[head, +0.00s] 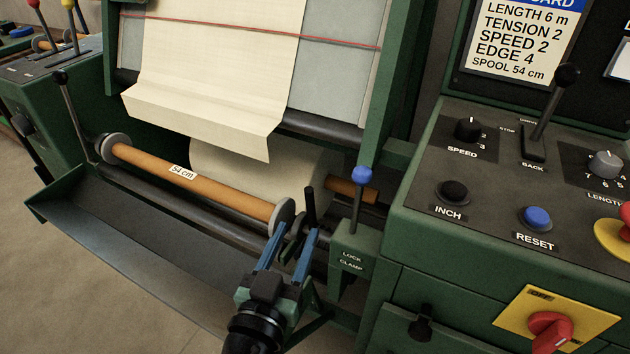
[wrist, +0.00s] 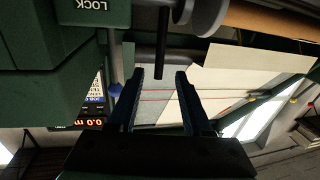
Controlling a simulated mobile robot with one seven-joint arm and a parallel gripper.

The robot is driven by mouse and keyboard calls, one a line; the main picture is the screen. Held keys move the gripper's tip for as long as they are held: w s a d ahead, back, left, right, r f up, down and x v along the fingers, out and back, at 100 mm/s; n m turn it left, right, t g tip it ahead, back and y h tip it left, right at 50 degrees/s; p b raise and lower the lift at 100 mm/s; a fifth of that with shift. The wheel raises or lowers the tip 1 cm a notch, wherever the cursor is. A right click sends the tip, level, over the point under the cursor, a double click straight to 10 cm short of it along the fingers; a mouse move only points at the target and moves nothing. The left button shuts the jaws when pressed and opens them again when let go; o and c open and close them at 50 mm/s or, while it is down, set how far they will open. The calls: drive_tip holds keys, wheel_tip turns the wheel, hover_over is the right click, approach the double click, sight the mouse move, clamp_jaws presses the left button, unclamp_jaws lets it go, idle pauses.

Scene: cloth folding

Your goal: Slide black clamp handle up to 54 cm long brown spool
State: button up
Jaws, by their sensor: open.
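The brown spool (head: 225,191), labelled "54 cm", lies across the machine between two grey discs. The right disc (head: 284,217) is at its right end; a grey disc also shows in the wrist view (wrist: 209,16). The black clamp handle (head: 309,203) stands upright just right of that disc. My gripper (head: 295,236) is open, with blue fingers, in front of and below the handle. In the wrist view, the end of the handle (wrist: 162,55) appears between my fingertips (wrist: 160,73). I cannot tell whether either finger touches it.
A lock lever with a blue knob (head: 361,176) rises from the green "LOCK CLAMP" block (head: 350,255), close right of my gripper. A grey tray (head: 150,240) lies below the spool. A control panel (head: 480,225) stands at right. Cream cloth (head: 215,60) hangs above.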

drive_tip(key=x, duration=1.1)
drive_tip(key=shift+w+p, duration=0.3)
drive_tip(key=shift+p, duration=0.05)
drive_tip(key=shift+d, duration=0.1)
clamp_jaws()
idle(0.7)
